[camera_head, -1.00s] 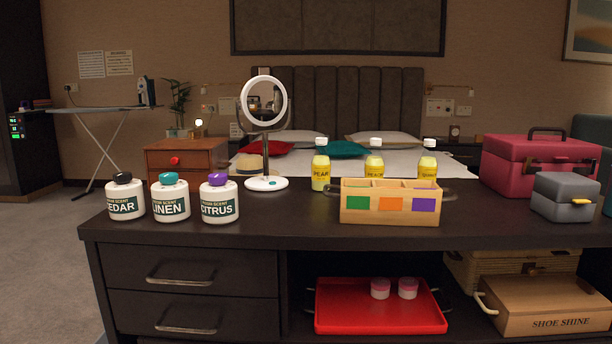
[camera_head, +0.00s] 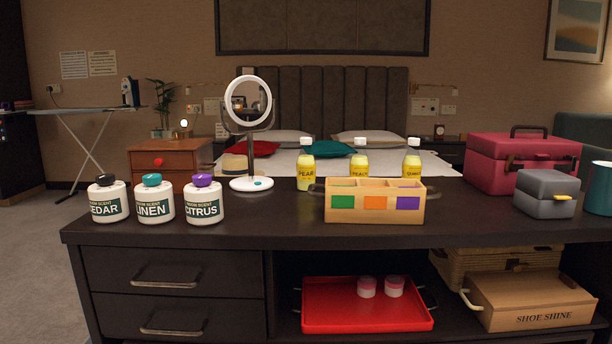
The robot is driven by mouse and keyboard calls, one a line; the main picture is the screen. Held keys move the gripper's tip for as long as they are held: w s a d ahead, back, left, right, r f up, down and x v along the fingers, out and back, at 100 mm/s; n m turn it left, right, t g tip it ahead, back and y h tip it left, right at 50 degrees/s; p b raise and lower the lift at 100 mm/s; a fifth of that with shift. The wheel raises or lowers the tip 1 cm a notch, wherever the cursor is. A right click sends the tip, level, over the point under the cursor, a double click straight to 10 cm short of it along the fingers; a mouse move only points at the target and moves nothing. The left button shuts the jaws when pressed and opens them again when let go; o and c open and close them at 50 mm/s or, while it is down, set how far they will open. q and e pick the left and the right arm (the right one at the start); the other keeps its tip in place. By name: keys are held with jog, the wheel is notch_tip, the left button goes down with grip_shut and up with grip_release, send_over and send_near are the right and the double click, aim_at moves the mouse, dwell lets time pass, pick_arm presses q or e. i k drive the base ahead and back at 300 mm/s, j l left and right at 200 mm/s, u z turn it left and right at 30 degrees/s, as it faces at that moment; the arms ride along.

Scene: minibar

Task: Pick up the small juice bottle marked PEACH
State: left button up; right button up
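Three small yellow juice bottles with white caps stand in a row on the dark counter. The middle one (camera_head: 360,164) is marked PEACH, and its lower part is hidden behind the wooden box. The left bottle (camera_head: 306,168) is marked PEAR. The right bottle (camera_head: 412,161) has a label that is hard to read and is partly hidden by the box. Neither of my grippers is in view.
The wooden box (camera_head: 375,209) with coloured squares stands in front of the bottles. A round mirror (camera_head: 250,184) stands to their left, with three scent jars (camera_head: 148,203) farther left. A grey case (camera_head: 545,196) and pink case (camera_head: 520,165) stand right. Bare counter (camera_head: 270,222) lies in front.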

aim_at(358, 166)
jog(key=l, duration=1.5)
